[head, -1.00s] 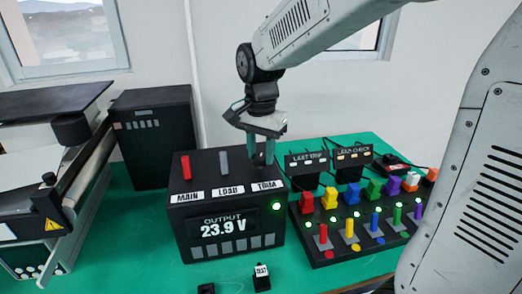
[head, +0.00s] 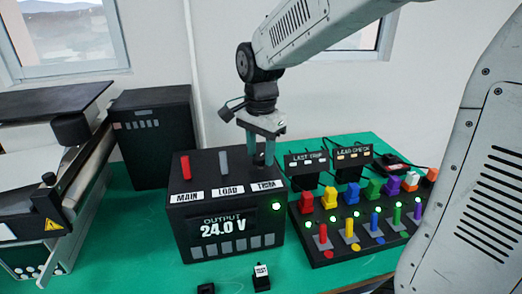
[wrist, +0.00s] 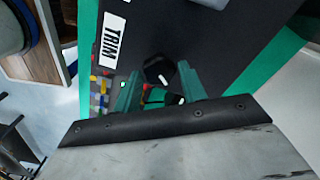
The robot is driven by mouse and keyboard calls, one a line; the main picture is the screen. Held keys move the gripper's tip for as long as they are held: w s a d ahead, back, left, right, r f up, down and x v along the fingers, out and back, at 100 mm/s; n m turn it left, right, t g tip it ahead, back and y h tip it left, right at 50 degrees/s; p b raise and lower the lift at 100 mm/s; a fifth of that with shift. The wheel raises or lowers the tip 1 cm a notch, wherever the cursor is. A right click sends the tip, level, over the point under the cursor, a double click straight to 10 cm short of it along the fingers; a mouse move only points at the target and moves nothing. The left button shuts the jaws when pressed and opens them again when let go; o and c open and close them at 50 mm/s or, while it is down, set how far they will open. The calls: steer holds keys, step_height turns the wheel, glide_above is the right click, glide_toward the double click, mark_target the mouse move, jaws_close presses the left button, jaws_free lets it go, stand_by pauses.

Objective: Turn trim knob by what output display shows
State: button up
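The black power supply box (head: 183,218) has an OUTPUT display (head: 223,228) that reads 24.0 V. The TRIM label (head: 266,186) is at the right of its top, and it also shows in the wrist view (wrist: 115,36). The dark trim knob (wrist: 158,71) with a pale mark lies between my fingertips in the wrist view. My gripper (head: 264,160) points down over the trim corner. Its fingers are open, with a gap visible on each side of the knob (wrist: 159,80). In the head view the fingers largely hide the knob.
A red MAIN lever (head: 186,167) and a grey LOAD lever (head: 223,161) stand left of my gripper. A panel of coloured plugs and levers (head: 335,252) is on the right. Two small display boxes (head: 305,162) stand behind it. A small black block (head: 261,277) lies in front.

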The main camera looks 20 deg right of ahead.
mark_target(261, 156)
steer(key=shift+o, duration=0.9)
step_height(261, 156, up, 8)
steer(key=shift+f, duration=0.1)
steer(key=shift+n, duration=0.6)
steer(key=s+d+f+n, duration=0.1)
steer(key=s+f+n, duration=0.1)
steer(key=s+n, duration=0.4)
steer(key=s+d+f+n+t, duration=0.1)
steer(key=s+n, duration=0.5)
steer(key=s, duration=1.1)
steer(key=shift+s+d+f, duration=0.15)
steer(key=shift+d+f, duration=0.4)
steer(key=shift+f, duration=0.4)
